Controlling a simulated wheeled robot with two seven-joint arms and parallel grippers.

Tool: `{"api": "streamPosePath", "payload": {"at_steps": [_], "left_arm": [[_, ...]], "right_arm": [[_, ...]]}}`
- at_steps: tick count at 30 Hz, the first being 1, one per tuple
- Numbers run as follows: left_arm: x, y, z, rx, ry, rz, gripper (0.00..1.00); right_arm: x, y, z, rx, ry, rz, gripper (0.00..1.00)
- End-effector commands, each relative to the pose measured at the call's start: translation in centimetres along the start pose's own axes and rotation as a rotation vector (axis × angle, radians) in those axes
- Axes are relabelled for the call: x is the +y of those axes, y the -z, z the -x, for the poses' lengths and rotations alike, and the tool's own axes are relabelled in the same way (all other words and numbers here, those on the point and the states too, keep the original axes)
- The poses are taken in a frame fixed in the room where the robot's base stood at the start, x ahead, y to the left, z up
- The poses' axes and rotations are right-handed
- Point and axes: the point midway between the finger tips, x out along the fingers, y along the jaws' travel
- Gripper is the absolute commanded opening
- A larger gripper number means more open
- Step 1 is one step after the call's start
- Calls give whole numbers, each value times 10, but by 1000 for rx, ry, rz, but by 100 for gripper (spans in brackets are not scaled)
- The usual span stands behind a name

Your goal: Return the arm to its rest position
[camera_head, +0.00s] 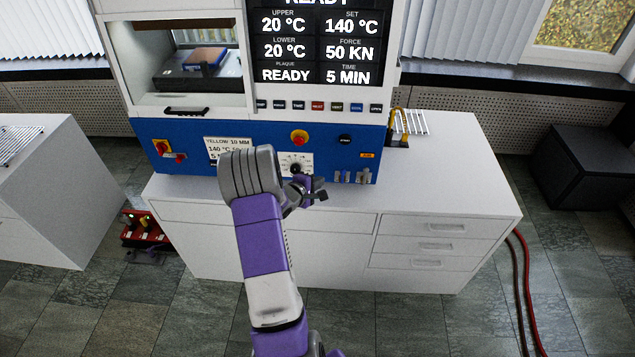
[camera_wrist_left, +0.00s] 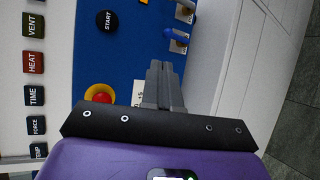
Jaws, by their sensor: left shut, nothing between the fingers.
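My left arm, purple and grey, reaches up from the bottom middle of the head view. My right gripper is not in view.
The press display (camera_head: 320,48) shows READY, 20 °C upper and lower, set 140 °C. The press chamber (camera_head: 195,98) holds a brown-and-blue plate. The white cabinet (camera_head: 440,195) carries the press. A black box (camera_head: 590,165) stands right; red hoses (camera_head: 530,290) lie on the floor.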

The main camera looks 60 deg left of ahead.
Motion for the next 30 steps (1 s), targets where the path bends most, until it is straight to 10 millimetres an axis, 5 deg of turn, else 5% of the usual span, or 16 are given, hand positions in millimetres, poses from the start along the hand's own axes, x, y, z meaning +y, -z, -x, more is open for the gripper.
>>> {"api": "streamPosePath", "payload": {"at_steps": [12, 16, 20, 24, 30], "left_arm": [[-1, 0, -1, 0, 1, 0, 0], [-18, -17, -11, -18, 30, -32, 0], [-69, -66, -32, -68, 125, -147, 0], [-148, -139, -44, -174, 275, -349, 0], [-261, -239, -16, -413, 493, -695, 0]], "right_arm": [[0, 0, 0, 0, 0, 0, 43], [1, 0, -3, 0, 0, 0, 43], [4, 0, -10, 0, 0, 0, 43], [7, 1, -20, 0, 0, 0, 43], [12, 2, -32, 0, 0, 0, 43]]}}
